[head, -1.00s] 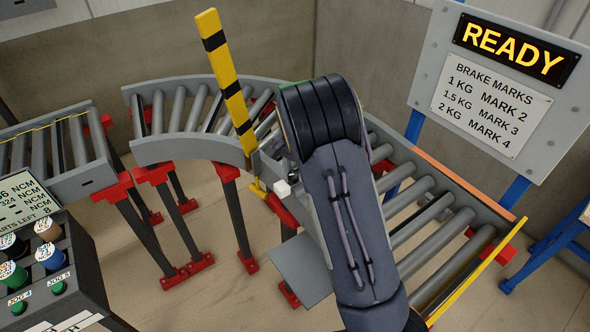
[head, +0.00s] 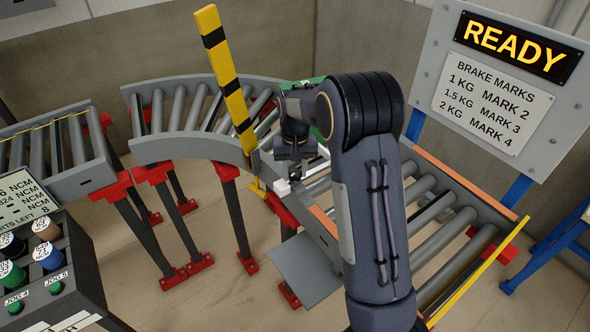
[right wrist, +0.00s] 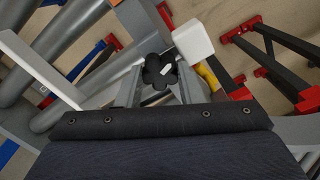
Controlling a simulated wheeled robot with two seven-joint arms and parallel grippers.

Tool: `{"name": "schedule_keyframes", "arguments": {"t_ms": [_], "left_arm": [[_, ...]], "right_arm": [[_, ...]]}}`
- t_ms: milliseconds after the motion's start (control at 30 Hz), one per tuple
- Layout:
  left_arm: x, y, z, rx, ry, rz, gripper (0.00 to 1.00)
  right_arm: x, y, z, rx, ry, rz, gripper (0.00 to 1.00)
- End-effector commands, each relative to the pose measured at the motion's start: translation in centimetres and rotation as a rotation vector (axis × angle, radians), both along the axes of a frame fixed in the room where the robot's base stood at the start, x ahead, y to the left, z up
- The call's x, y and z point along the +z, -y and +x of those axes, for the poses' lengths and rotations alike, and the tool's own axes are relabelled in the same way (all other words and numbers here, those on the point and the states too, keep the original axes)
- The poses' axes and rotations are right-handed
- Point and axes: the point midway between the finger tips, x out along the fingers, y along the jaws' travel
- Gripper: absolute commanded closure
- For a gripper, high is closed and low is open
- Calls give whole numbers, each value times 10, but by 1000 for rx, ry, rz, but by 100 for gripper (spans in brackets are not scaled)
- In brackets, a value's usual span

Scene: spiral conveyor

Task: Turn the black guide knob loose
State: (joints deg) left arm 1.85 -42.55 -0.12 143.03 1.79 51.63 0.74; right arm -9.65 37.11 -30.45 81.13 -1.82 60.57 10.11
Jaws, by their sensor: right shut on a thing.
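The black guide knob (right wrist: 161,72) shows in the right wrist view as a lobed knob with a small white mark on top. My right gripper (right wrist: 160,82) has one grey finger on each side of it and is shut on it. In the head view my right gripper (head: 292,174) points down at the inner rail of the conveyor, just right of the striped post. My left gripper is in neither view.
A white block (right wrist: 193,40) sits right beside the knob; it also shows in the head view (head: 282,187). A yellow and black striped post (head: 229,75) stands close left of my gripper. The roller conveyor (head: 430,215) runs behind my arm. A sign (head: 500,80) reads READY.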

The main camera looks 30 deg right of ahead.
Motion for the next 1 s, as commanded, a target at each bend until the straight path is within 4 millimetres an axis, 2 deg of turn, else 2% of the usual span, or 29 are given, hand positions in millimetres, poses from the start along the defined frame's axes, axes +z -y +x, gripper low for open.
{"name": "schedule_keyframes", "arguments": {"t_ms": [1000], "left_arm": [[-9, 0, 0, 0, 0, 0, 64]], "right_arm": [[1, 1, 1, 965, 5, -2, 89]]}}
